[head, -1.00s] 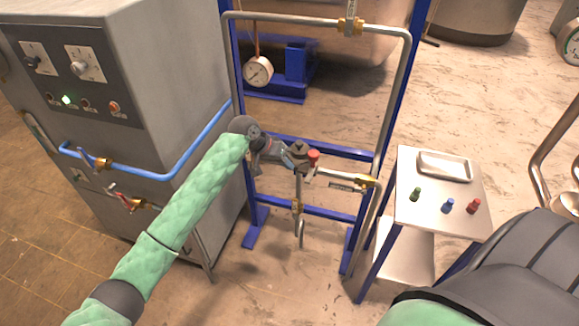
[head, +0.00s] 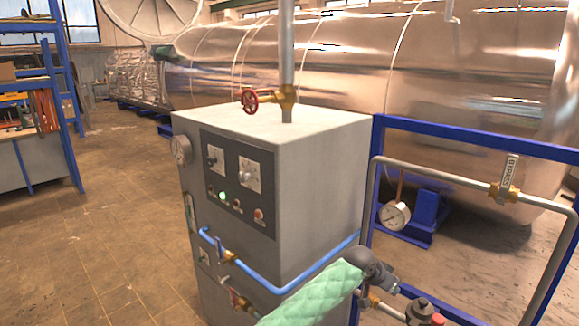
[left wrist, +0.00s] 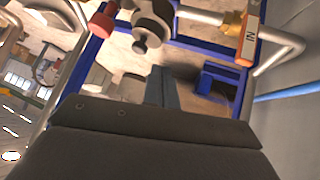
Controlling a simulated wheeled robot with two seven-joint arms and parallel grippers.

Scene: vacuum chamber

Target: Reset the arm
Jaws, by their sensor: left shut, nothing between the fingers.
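My left arm, in a green padded sleeve, comes up from the bottom of the head view to a dark wrist. The dark valve part (left wrist: 145,30) and the red knob (left wrist: 101,22) show beyond the fingertips, and I see a gap there. Most of the gripper in the head view is cut off or hidden. My right gripper is out of view.
A grey cabinet (head: 320,190) with a control panel and blue pipe stands close to my left arm. A large metal tank (head: 330,70) lies behind. Open floor (head: 110,230) is at left.

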